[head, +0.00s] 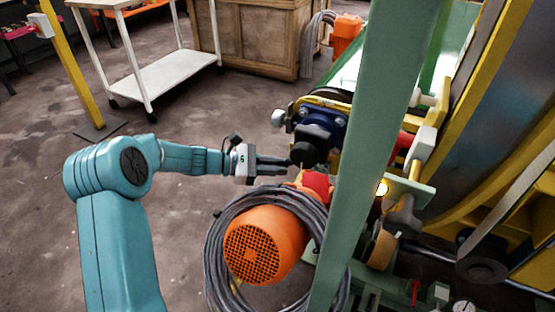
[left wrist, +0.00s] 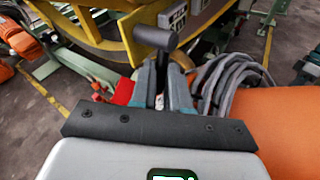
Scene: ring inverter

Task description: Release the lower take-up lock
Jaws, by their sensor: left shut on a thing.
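My left gripper (head: 288,163) reaches in from the left, with its fingers at a black round-ended handle (head: 303,154) beside the machine. In the left wrist view the fingers (left wrist: 162,88) are closed around the stem of this black handle (left wrist: 155,38), whose thick crosspiece stands beyond the fingertips. I take it for the lower take-up lock's handle, but its label does not show. A blue bearing housing (head: 325,122) sits just above and right of it. My right gripper is not in view.
An orange motor (head: 263,243) ringed by coiled grey hose (head: 213,250) stands just below my left gripper. A green upright (head: 360,150) hides part of the machine. A red part (head: 317,184) is close under the fingers. Floor is clear toward the white cart (head: 165,78).

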